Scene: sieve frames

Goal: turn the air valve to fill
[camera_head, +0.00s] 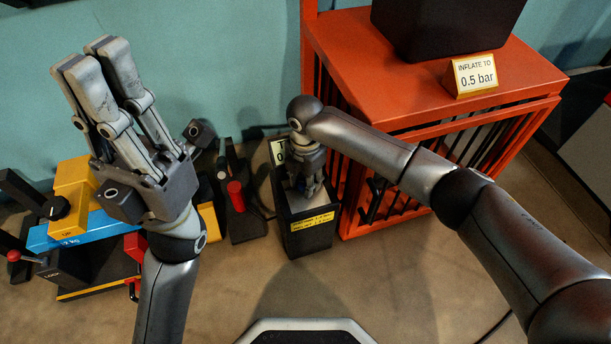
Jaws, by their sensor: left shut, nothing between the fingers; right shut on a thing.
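A dark box with a grey top and a yellow label (311,222) stands on the floor left of the orange cage; it appears to be the air valve's housing. My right gripper (309,190) reaches down onto its top and is shut on a part there, apparently the valve's handle. The fingers and wrist hide most of that part, so which way it points cannot be told. The label's small print is not legible. My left gripper (88,60) is raised at the left, fingers up, shut and empty, apart from the valve box.
The orange cage (440,118) bears a sign (474,76) reading "INFLATE TO 0.5 bar" and a black box (445,25). A red-handled device (236,196) stands left of the valve box. Yellow, blue and black equipment (75,190) lies behind my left arm. Front floor is mostly clear.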

